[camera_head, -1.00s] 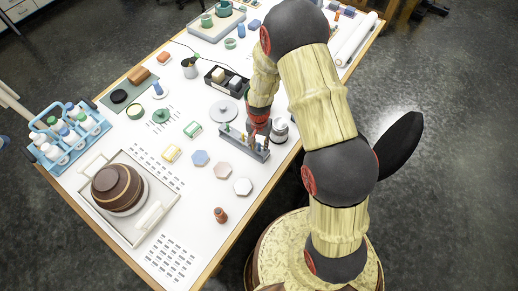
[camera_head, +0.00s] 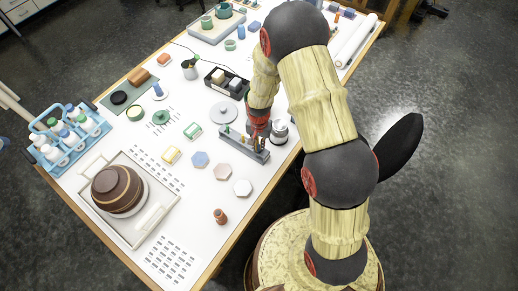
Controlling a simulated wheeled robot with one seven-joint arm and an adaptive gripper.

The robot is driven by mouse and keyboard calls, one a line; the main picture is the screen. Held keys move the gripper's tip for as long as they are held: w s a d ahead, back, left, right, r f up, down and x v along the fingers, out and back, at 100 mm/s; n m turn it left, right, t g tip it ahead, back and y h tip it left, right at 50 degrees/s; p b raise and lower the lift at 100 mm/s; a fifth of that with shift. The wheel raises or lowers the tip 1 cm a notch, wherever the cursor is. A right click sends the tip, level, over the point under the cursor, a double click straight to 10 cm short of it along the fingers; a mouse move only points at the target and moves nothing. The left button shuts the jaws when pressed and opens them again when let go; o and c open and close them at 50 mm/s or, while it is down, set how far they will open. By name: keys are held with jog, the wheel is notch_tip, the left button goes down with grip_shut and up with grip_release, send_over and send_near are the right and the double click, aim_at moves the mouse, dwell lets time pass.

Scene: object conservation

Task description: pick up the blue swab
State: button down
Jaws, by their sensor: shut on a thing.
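A grey rack (camera_head: 229,135) stands near the right edge of the white table, with small slender items upright in it. My gripper (camera_head: 256,143) reaches down over the right part of this rack. Its fingers are shut on a thin upright item at the rack. The item is mostly hidden by the fingers and too small for me to make out its colour. I cannot tell the blue swab apart from the other items here, nor whether the held item is clear of the rack.
A metal pot (camera_head: 279,131) stands close to the right of my gripper. A round grey dish (camera_head: 223,111) and a black divided box (camera_head: 226,84) lie behind the rack. Hexagonal tiles (camera_head: 222,172) lie in front. A tray (camera_head: 153,222) with a brown striped pot is at the front left.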

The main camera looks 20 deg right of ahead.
notch_tip(320, 180, up, 10)
jog(key=shift+b, duration=0.8)
jog(key=c, duration=2.5)
grip_release()
grip_shut()
